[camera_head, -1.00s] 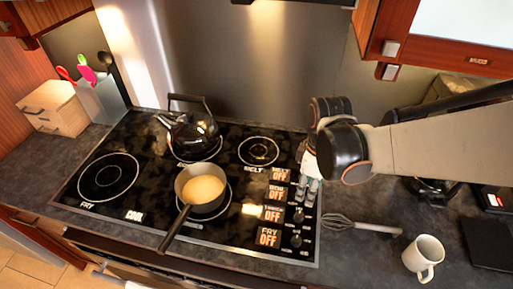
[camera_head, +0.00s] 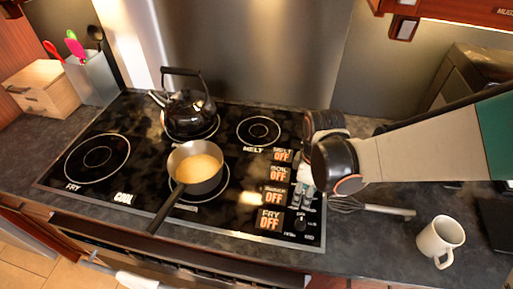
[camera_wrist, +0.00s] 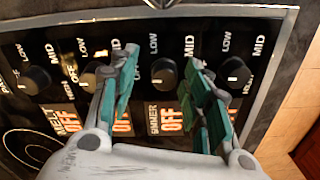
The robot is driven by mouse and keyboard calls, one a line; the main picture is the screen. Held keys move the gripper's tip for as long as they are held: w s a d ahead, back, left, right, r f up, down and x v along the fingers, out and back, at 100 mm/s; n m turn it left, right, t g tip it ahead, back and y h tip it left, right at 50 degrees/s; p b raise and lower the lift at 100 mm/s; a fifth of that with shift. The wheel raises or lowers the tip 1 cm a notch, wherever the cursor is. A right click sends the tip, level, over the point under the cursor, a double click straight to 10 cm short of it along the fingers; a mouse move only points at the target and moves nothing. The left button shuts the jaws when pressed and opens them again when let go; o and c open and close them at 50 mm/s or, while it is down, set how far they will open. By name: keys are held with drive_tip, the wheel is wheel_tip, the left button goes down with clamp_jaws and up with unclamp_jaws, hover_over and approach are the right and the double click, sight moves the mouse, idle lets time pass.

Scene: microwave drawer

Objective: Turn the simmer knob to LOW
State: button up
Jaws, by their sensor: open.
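The simmer knob (camera_wrist: 164,73) is black and round, with LOW and MID printed by it. In the wrist view it shows between the two green-padded fingers of my gripper (camera_wrist: 160,58). The fingers are open, one on each side; I cannot tell whether either touches it. The simmer display (camera_wrist: 166,119) reads OFF, and it also shows in the head view (camera_head: 275,195). In the head view my gripper (camera_head: 303,196) points down at the knob column and hides the simmer knob.
The fry knob (camera_wrist: 235,75) and boil knob (camera_wrist: 95,76) sit close on either side. A saucepan (camera_head: 205,181) and a black kettle (camera_head: 187,112) stand on the cooktop. A whisk (camera_head: 375,208) and a white mug (camera_head: 440,240) lie right of it.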

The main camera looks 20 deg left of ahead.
drive_tip(key=shift+s+a+r, duration=0.1)
drive_tip(key=shift+s, duration=0.35)
drive_tip(key=shift+w, duration=0.15)
clamp_jaws()
drive_tip(key=m+b, duration=0.1)
drive_tip(key=m, duration=0.5)
drive_tip(key=shift+m, duration=0.4)
drive_tip(key=m, duration=0.6)
drive_tip(key=shift+m+b, duration=0.3)
drive_tip(key=shift+b, duration=0.1)
drive_tip(key=shift+m, duration=0.3)
unclamp_jaws()
